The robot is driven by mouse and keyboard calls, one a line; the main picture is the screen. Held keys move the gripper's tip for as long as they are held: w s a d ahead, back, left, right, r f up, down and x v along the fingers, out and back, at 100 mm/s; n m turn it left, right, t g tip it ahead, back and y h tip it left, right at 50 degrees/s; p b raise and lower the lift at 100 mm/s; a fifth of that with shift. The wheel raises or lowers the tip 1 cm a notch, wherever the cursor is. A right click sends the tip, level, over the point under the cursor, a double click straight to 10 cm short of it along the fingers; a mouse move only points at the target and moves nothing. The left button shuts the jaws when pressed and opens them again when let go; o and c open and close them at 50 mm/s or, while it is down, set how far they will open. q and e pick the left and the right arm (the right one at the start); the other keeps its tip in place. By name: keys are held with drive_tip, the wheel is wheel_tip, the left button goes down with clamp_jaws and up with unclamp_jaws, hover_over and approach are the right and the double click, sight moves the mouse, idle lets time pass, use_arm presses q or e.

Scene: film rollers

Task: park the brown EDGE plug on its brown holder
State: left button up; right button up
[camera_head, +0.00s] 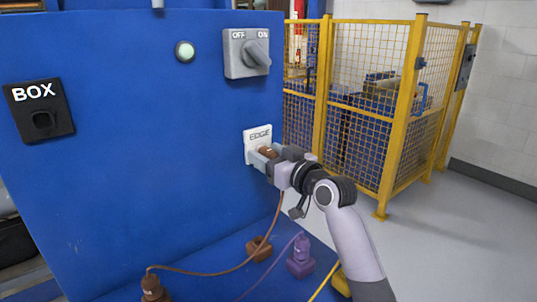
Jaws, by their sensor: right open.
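The brown EDGE plug (268,152) is at the white EDGE socket plate (257,136) on the blue panel. My right gripper (265,158) is open at the plug, with its fingers beside it. Whether they touch the plug cannot be told. A brown cable (282,205) hangs from around the plug and curves down to the left. The brown holder (259,248) sits on the blue ledge below, and its top looks empty. My left gripper is not in view.
A purple plug on its holder (300,259) stands right of the brown holder. Another brown piece (153,288) is at lower left. A yellow piece (341,281) is partly behind my right arm. The panel carries a BOX socket (39,109) and OFF/ON switch (247,53).

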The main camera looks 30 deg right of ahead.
clamp_jaws()
drive_tip(key=s+p, duration=0.1)
drive_tip(key=s, duration=0.5)
drive_tip(key=shift+d, duration=0.25)
idle(0.9)
drive_tip(key=w+a+n+g+y, duration=0.1)
drive_tip(key=a+g, duration=0.1)
drive_tip(key=a, duration=0.2)
drive_tip(key=w+a+f+n+g+y, duration=0.1)
drive_tip(key=w+a+n+y, duration=0.1)
drive_tip(key=a, duration=0.3)
drive_tip(key=w+a+f+n+g+y, duration=0.1)
drive_tip(key=a+g+y, duration=0.1)
drive_tip(key=a, duration=0.2)
drive_tip(key=shift+w+a+f+n+g, duration=0.2)
drive_tip(key=shift+w+a+n+g, duration=0.1)
drive_tip(key=shift+a+n, duration=0.1)
drive_tip(key=a+f+n+g, duration=0.3)
drive_tip(key=a+f+g, duration=0.1)
drive_tip(key=a+g, duration=0.25)
drive_tip(key=s+d+n+g+h, duration=0.1)
drive_tip(key=s+d+g+h, duration=0.15)
drive_tip(key=d, duration=0.45)
drive_tip(key=s+d+g+h, duration=0.2)
drive_tip(key=d+g+h, duration=0.15)
drive_tip(key=d, duration=0.25)
drive_tip(key=shift+d+f, duration=0.1)
drive_tip(key=shift+f, duration=3.55)
